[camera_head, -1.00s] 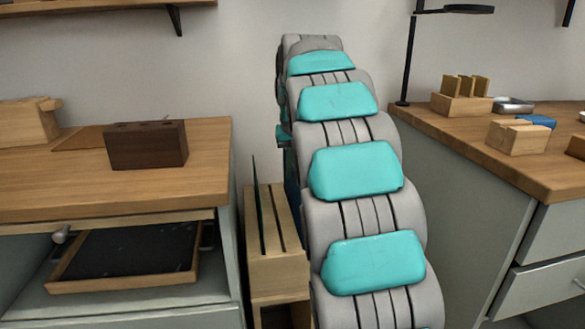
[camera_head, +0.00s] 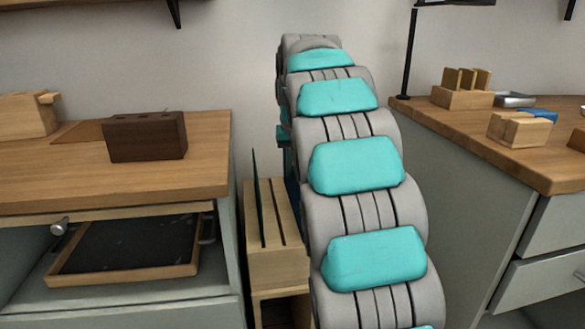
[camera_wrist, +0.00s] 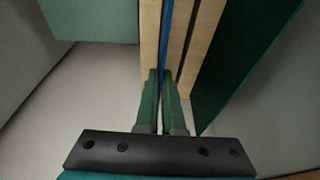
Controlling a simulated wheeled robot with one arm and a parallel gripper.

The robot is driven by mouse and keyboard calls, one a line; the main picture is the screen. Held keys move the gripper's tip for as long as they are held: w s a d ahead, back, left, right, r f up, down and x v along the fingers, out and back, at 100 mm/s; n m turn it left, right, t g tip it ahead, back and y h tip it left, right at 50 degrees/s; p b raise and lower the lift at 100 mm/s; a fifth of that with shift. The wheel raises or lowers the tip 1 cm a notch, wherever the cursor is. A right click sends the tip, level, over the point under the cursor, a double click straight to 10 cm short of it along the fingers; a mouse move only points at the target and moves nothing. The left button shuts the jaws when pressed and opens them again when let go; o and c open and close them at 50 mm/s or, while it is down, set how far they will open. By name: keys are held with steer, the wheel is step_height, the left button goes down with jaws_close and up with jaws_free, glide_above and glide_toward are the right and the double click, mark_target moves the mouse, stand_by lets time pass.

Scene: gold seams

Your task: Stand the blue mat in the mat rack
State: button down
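The mat rack (camera_head: 279,268) is a pale wooden block with upright slots, standing in the gap between two counters. A thin dark green mat (camera_head: 257,205) stands upright in its left part. The blue mat (camera_wrist: 165,42) shows edge-on in the wrist view as a narrow blue strip between two wooden slats of the rack (camera_wrist: 207,28). In the head view a sliver of blue shows beside my arm, which hides the rest. My gripper (camera_wrist: 160,76) has its two green fingers close together on either side of the blue strip's near end. In the head view my gripper is hidden.
The left counter (camera_head: 200,182) holds a dark wooden block (camera_head: 146,137), with a tray (camera_head: 125,275) on the shelf below. The right counter (camera_head: 540,172) holds wooden holders (camera_head: 463,97) and a lamp stand (camera_head: 410,55). Both counters stand close to the rack and my arm.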

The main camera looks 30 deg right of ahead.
steer(key=c, duration=1)
jaws_free()
steer(key=shift+o, duration=0.2)
steer(key=shift+r, duration=0.15)
steer(key=shift+p+v, duration=2.15)
steer(key=shift+v, duration=2.2)
step_height(320, 180, up, 6)
steer(key=p, duration=0.4)
